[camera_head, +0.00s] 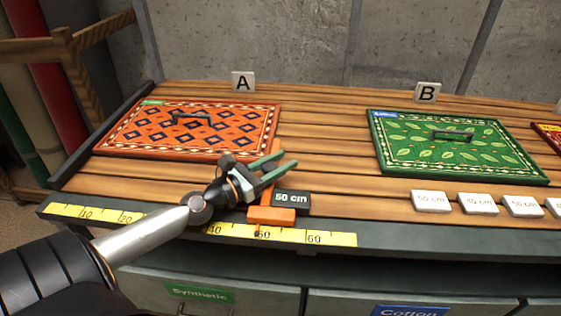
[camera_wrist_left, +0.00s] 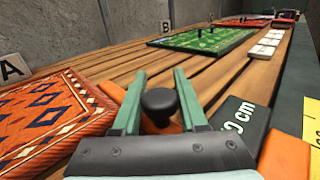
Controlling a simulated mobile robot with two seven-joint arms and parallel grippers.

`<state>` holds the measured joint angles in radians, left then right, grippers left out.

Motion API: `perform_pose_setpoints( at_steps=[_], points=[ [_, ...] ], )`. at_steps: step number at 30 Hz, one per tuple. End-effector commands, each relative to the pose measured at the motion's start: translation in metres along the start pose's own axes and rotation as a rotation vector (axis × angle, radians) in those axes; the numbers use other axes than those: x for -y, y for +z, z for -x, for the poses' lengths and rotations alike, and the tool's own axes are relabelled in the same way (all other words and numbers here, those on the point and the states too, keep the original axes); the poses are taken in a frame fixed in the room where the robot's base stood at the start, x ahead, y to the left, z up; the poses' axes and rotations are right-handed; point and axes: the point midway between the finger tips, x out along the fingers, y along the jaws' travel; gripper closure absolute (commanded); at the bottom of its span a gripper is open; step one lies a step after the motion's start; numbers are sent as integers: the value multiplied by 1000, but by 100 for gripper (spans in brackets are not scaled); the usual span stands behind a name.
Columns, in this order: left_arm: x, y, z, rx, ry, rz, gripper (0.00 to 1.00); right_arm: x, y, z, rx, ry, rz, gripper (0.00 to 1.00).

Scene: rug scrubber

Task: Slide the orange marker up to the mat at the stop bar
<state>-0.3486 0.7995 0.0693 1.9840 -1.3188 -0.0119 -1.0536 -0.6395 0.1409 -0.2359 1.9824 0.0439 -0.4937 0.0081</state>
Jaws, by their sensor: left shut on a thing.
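The orange marker (camera_head: 271,215) sits at the table's front edge over the yellow ruler (camera_head: 285,235), near the 50 mark. Its orange body (camera_wrist_left: 286,157) shows at the right of the left wrist view. My left gripper (camera_head: 288,158) is shut on the marker's black knob (camera_wrist_left: 159,104), with a green finger on each side. The dark stop bar (camera_head: 103,134) runs along the table's left end, by the mat's left side. My right gripper is out of view.
A dark green "50 cm" tag (camera_head: 291,199) stands right beside the marker. White length tags (camera_head: 431,201) lie in a row further right. A green mat (camera_head: 455,145) lies under sign B (camera_head: 427,92). Bare planks separate the two mats.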

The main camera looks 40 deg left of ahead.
Motion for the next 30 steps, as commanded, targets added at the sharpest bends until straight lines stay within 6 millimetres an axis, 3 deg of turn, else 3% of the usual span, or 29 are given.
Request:
perform_pose_setpoints(
  at_steps=[7, 8, 15, 25, 30],
  points=[
    [0, 0, 0, 0, 1, 1, 98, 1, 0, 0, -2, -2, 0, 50],
    [0, 0, 0, 0, 1, 1, 57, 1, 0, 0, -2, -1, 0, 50],
    [0, 0, 0, 0, 1, 0, 30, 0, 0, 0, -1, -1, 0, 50],
    [0, -1, 2, 0, 1, 1, 30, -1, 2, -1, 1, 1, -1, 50],
    [0, -4, 16, -1, 1, 3, 30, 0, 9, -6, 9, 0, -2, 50]
  ],
)
